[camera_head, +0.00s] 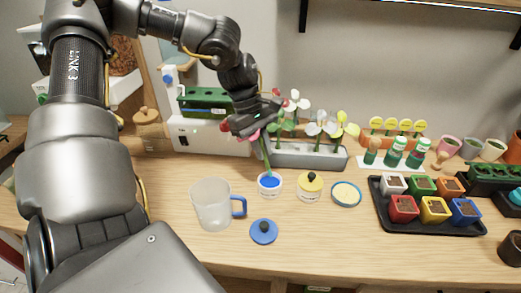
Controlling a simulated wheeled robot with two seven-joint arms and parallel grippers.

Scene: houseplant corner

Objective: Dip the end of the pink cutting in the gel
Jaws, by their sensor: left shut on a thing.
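My left gripper (256,128) is shut on the pink cutting (265,158), holding it near its top. Its pink head is mostly hidden by the fingers. Its green stem hangs down, slightly tilted, over a small open white pot of blue gel (271,183). The lower end of the stem meets the gel in this view; how deep it goes I cannot tell. A blue lid with a dark knob (263,233) lies on the table in front of the pot. My right gripper is not in view.
A frosted mug (211,205) stands left of the gel pot. A yellow-lidded pot (310,188) and a blue-rimmed dish (346,194) stand right. Behind is a grey planter (318,160) with white and yellow cuttings. A black tray (430,222) of coloured pots stands further right.

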